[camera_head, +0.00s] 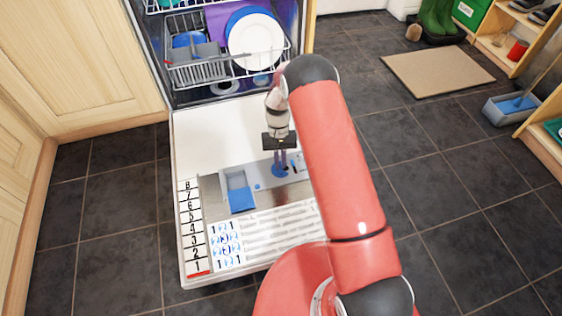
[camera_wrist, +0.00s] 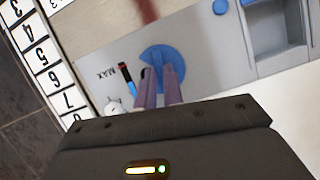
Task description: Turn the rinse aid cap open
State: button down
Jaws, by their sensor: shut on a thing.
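The rinse aid cap is a round blue cap (camera_wrist: 166,60) with a raised grip bar, set in the grey dispenser panel (camera_wrist: 100,38). In the head view, the cap (camera_head: 278,173) shows low under my gripper (camera_head: 280,163). My gripper points down at the dishwasher door and is shut on the cap's grip bar; its fingers (camera_wrist: 160,88) also show in the wrist view. The fingers hide part of the cap. A MAX mark and a dark level strip with red and blue ends (camera_wrist: 127,78) lie beside the cap.
The dishwasher door (camera_head: 200,140) lies open. A detergent compartment with a blue lid (camera_head: 241,199) is left of the cap. A rack with plates (camera_head: 254,40) stands behind. A number strip (camera_head: 190,227) runs along the door's left edge.

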jog(key=shift+a+n+h, duration=0.1)
jog(key=shift+n+h, duration=0.2)
jog(key=shift+n, duration=0.6)
jog(key=c, duration=1.5)
grip_release()
jog(key=shift+p+v, duration=0.35)
jog(key=shift+v, duration=3.55)
